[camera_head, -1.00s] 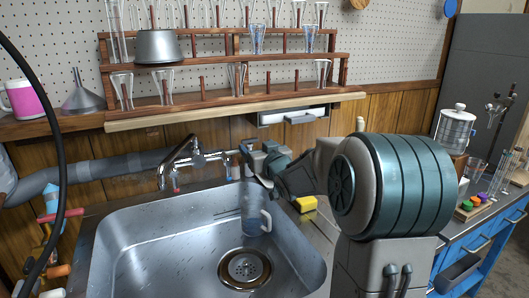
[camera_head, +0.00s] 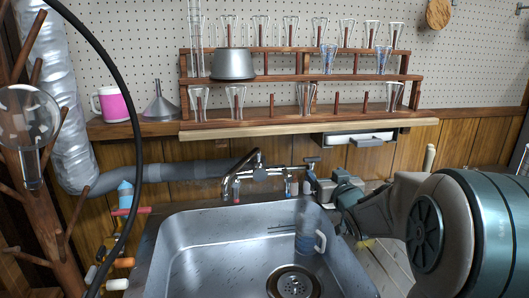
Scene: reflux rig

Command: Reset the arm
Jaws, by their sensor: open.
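My arm reaches in from the right, its big teal joint filling the lower right of the head view. My gripper (camera_head: 307,192) is at the far right end of the steel sink (camera_head: 185,243), just right of the tap (camera_head: 258,172). It is small here and partly merges with what is behind it. Its jaws are open. A clear mug or beaker with a pale handle (camera_head: 306,240) stands in the sink below my gripper, apart from it as far as I can tell.
A wooden rack (camera_head: 300,76) of glassware stands on the shelf above the sink, with a metal pot (camera_head: 233,64), a funnel (camera_head: 159,104) and a pink mug (camera_head: 113,104). A wooden branch stand (camera_head: 55,215) with a glass flask and a black hose are at left.

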